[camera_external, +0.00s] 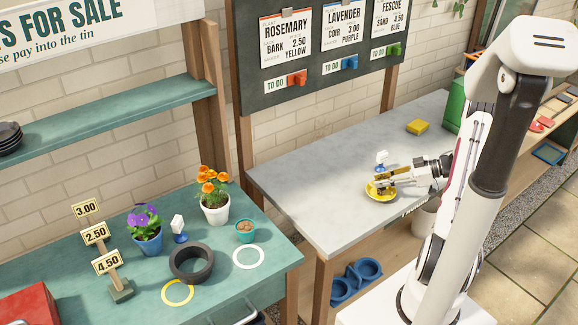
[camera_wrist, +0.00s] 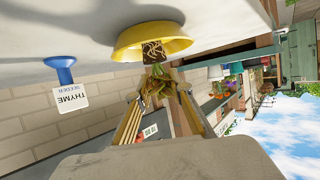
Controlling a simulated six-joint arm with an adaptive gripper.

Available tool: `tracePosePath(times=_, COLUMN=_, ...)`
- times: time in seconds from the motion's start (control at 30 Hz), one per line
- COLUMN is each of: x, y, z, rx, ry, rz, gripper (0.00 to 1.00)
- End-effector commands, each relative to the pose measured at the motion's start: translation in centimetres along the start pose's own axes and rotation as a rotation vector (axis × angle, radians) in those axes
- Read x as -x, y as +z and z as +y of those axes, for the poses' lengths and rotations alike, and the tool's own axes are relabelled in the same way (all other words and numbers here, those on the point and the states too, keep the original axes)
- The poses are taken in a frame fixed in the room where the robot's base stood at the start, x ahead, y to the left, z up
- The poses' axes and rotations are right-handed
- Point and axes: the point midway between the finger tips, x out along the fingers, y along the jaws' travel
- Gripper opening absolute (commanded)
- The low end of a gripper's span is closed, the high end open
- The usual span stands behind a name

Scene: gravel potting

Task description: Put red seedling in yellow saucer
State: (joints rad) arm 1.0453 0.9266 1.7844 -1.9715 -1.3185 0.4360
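The yellow saucer (camera_external: 381,196) lies on the grey bench. It also fills the top middle of the wrist view (camera_wrist: 128,42). A seedling with a dark root plug (camera_wrist: 152,51) and yellow-green leaves (camera_wrist: 158,88) is at the saucer. The plug overlaps the saucer in the wrist view, and I cannot tell whether it touches the bottom. No red shows on the plant. My gripper (camera_wrist: 161,96) has one finger on each side of the leaves; whether it grips them is unclear. In the external view my gripper (camera_external: 384,179) is low over the saucer and hides part of it.
A blue-based THYME tag (camera_wrist: 68,92) stands beside the saucer. The grey bench's front left is clear.

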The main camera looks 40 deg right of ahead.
Motion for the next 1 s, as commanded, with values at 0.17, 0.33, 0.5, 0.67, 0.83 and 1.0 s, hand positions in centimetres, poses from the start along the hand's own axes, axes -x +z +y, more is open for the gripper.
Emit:
tracePosePath(times=0.17, x=0.4, y=-0.2, z=0.0, rx=0.0, ry=0.001, rz=0.0, gripper=0.21)
tracePosePath(times=0.33, x=2.0, y=-0.2, z=0.1, rx=0.0, ry=0.003, rz=0.0, gripper=0.21)
tracePosePath(times=0.5, x=4.3, y=-0.2, z=0.1, rx=0.0, ry=0.003, rz=-0.001, gripper=0.21)
tracePosePath(times=0.67, x=6.8, y=-0.2, z=0.1, rx=0.002, ry=0.003, rz=-0.001, gripper=0.21)
tracePosePath(times=0.83, x=9.3, y=-0.2, z=0.1, rx=0.001, ry=0.003, rz=-0.001, gripper=0.21)
tracePosePath(times=1.0, x=11.1, y=-0.2, z=0.1, rx=0.0, ry=0.002, rz=-0.001, gripper=0.21)
